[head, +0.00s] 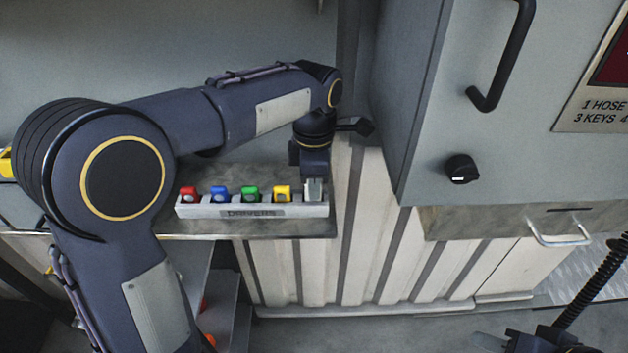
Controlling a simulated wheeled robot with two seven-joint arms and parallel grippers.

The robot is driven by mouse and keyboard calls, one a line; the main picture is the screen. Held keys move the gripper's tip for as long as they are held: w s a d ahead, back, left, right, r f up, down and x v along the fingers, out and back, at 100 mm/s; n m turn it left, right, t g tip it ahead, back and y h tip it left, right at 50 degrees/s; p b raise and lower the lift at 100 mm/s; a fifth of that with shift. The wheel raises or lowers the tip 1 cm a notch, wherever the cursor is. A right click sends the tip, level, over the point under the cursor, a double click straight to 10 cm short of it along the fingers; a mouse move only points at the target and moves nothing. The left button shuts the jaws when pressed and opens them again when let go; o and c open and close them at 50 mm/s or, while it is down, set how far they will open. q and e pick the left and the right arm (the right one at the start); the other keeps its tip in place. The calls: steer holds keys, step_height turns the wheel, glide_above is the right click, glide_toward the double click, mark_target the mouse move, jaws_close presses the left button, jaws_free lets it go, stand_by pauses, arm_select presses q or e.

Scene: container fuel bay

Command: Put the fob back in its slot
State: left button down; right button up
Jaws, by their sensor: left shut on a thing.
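A pale rack marked DRIVERS (205,212) stands on the ledge. From left to right it holds a red fob (188,194), a blue fob (220,194), a green fob (251,194) and a yellow fob (282,193). My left gripper (314,190) points down at the rack's right end, right of the yellow fob. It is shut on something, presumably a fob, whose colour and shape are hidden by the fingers. I cannot tell whether that thing is inside the end slot. My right gripper (488,342) is partly visible at the bottom edge; its jaws are unclear.
A grey cabinet (420,110) with a black handle (500,58) and a black knob (461,169) stands close right of my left gripper. A metal pull handle (558,236) sits below it. A black coiled hose (597,285) hangs at lower right.

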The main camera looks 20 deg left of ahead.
arm_select(q)
steer(key=shift+f, duration=0.25)
stand_by(0.3)
steer(key=c, duration=1.3)
jaws_free()
steer(key=shift+c, duration=0.2)
steer(key=shift+r, duration=0.15)
step_height(320, 180, up, 8)
steer(key=shift+f+p, duration=0.2)
steer(key=shift+p, duration=0.15)
